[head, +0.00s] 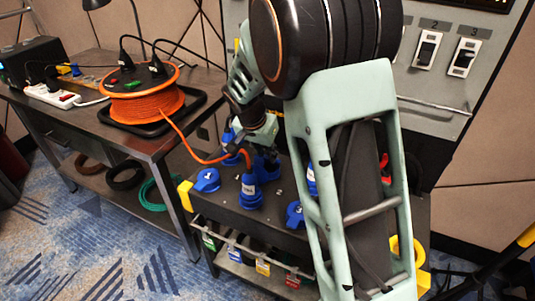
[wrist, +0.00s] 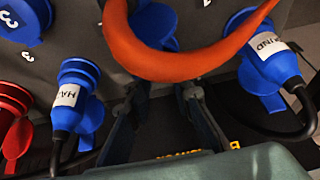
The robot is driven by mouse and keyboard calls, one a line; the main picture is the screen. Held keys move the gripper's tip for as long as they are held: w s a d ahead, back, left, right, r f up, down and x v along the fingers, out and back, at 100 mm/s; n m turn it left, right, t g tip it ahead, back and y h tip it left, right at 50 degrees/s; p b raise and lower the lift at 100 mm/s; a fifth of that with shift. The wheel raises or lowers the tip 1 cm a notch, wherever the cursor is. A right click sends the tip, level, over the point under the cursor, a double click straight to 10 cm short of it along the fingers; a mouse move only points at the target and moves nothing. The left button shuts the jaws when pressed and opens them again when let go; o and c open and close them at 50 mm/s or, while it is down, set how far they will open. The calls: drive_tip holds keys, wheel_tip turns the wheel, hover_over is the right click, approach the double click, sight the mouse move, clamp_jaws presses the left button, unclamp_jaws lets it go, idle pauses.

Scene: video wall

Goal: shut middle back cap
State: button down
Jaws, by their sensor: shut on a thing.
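The middle back socket (wrist: 152,22) is blue and sits between two plugged-in sockets in the wrist view. Its blue cap (wrist: 170,44) shows just above the thick orange cable, which hides most of it. My gripper (wrist: 163,92) reaches in under that cable, and its fingertips are partly hidden there. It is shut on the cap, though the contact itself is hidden. In the head view my gripper (head: 262,135) is over the back row of the dark socket box (head: 228,207), close to blue parts (head: 267,166).
The orange cable (wrist: 190,66) arches across my fingers, running from the reel (head: 146,92) to a front plug (head: 250,190). A plug labelled HALL (wrist: 70,98) and one labelled WIND (wrist: 268,50) flank my gripper. The carpet (head: 90,240) is open.

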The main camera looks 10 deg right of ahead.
drive_tip(key=shift+s+a+f, duration=0.3)
drive_tip(key=shift+s+f, duration=0.1)
drive_tip(key=c, duration=2)
unclamp_jaws()
drive_tip(key=shift+c, duration=0.2)
drive_tip(key=shift+o, duration=1.4)
drive_tip(key=shift+r, duration=0.15)
drive_tip(key=shift+o, duration=0.2)
drive_tip(key=shift+w, duration=0.1)
drive_tip(key=shift+d, duration=0.1)
drive_tip(key=shift+r, duration=0.15)
drive_tip(key=v, duration=1.1)
drive_tip(key=shift+r, duration=0.4)
drive_tip(key=shift+c, duration=0.5)
